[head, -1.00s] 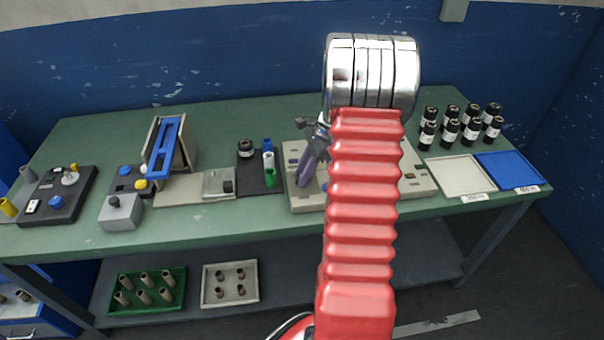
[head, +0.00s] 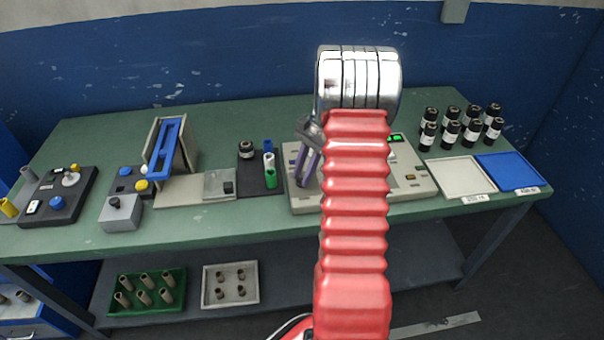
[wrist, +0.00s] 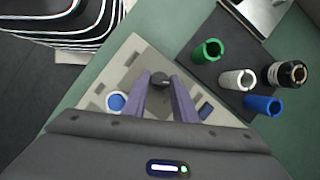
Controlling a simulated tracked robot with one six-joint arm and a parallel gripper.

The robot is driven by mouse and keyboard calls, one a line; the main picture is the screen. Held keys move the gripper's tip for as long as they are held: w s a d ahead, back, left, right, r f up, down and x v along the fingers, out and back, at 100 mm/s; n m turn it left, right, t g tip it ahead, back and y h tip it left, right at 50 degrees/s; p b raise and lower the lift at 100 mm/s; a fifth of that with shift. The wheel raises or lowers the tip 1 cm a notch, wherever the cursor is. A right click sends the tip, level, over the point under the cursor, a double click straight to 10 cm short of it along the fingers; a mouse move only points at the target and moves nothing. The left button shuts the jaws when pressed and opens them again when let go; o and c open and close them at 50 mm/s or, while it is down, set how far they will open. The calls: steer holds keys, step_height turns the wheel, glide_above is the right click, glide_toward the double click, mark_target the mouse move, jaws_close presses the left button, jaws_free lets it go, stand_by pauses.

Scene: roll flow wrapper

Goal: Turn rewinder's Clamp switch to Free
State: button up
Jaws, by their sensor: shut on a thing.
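The rewinder is a beige machine (head: 420,182) on the green bench, partly hidden behind my red arm in the head view. Its beige top also shows in the wrist view (wrist: 118,72). My gripper (head: 302,182) points down over its left part, with purple fingers. In the wrist view my gripper (wrist: 160,80) has its fingertips on either side of a small dark switch knob (wrist: 160,77) and is shut on it. I cannot read the knob's label or its setting. A blue round button (wrist: 116,101) sits left of the fingers.
A dark mat (head: 258,184) with green, white and blue cores and a black-capped bottle (head: 246,148) lies left of the rewinder. A white tray (head: 462,180), a blue tray (head: 513,166) and several dark bottles stand to the right. Bare bench lies in front.

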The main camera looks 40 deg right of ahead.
steer(key=shift+w+d+r, duration=0.1)
steer(key=shift+w+d, duration=0.1)
steer(key=shift+d, duration=0.05)
steer(key=o, duration=1)
steer(key=shift+s+a, duration=0.1)
steer(key=shift+a, duration=0.05)
steer(key=shift+o, duration=0.2)
steer(key=v, duration=1.3)
steer(key=shift+r, duration=0.25)
